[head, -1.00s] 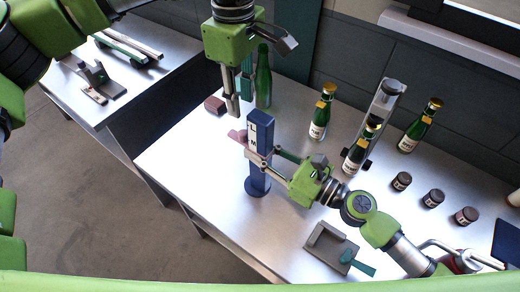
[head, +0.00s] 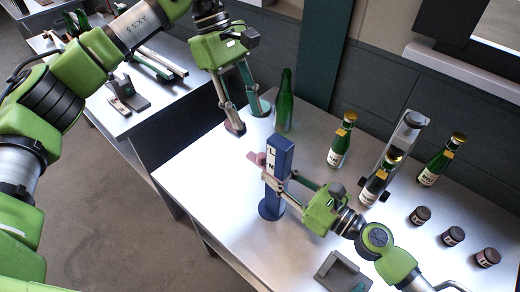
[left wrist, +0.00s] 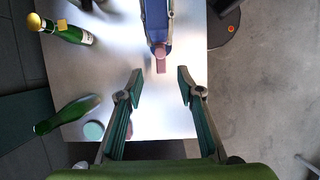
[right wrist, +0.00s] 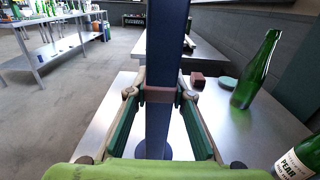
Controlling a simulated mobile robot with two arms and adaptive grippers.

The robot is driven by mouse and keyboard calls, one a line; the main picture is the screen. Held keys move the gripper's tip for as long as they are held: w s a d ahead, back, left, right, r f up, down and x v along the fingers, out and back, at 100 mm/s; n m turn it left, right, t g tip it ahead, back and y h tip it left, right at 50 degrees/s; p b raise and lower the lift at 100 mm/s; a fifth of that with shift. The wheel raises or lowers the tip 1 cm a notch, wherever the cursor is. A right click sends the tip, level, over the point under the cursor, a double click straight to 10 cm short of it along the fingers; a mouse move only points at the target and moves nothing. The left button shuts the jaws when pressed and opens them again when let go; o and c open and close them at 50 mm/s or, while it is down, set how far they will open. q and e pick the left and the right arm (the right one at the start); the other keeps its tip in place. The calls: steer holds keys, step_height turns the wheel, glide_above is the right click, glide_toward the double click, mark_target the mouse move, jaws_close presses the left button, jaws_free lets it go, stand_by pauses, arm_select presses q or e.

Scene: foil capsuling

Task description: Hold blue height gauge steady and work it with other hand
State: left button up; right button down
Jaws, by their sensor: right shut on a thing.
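The blue height gauge (head: 277,165) stands upright on the bench on a round base, with white L and M labels on its post. A pinkish slider (head: 257,161) sticks out from its left side. It also shows in the left wrist view (left wrist: 160,57), and as a collar round the post in the right wrist view (right wrist: 160,94). My right gripper (head: 280,180) is shut on the gauge from the right. My left gripper (head: 241,104) is open and empty, up and left of the gauge. In the left wrist view, the slider lies ahead between its spread fingers (left wrist: 160,83).
A green bottle (head: 285,103) stands behind the gauge. A dark red block (head: 235,130) and a green disc (head: 262,108) lie near the left fingertips. Capped bottles (head: 340,142) and dark jars (head: 453,236) stand right. A grey tray (head: 338,270) lies in front.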

mark_target(261, 155)
arm_select(q)
steer(key=x, duration=1.1)
